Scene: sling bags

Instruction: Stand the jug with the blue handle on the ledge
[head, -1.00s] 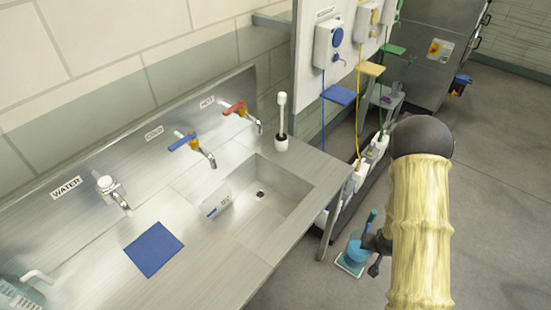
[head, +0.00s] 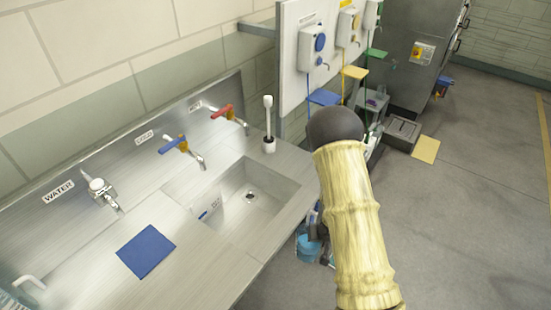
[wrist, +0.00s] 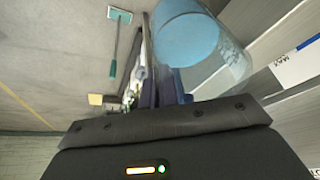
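A see-through jug with blue colouring (wrist: 187,40) fills the top middle of the wrist view, tilted in that picture. In the head view the blue jug (head: 307,247) hangs beside the counter's front edge, partly behind my arm. My gripper (head: 322,235) is at the jug's right side and appears shut on it. Its fingers (wrist: 165,88) show dark blue below the jug in the wrist view; the grip on the handle is hard to make out. A metal ledge (head: 257,27) juts from the wall beside the white board; I cannot tell whether this is the task's ledge.
The steel counter (head: 205,285) has a sink (head: 250,192), taps, a blue mat (head: 146,251) and a white brush (head: 268,125). Blue (head: 325,97), yellow and green shelves hang below dispensers. A teal-handled floor tool (wrist: 117,40) lies on the floor.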

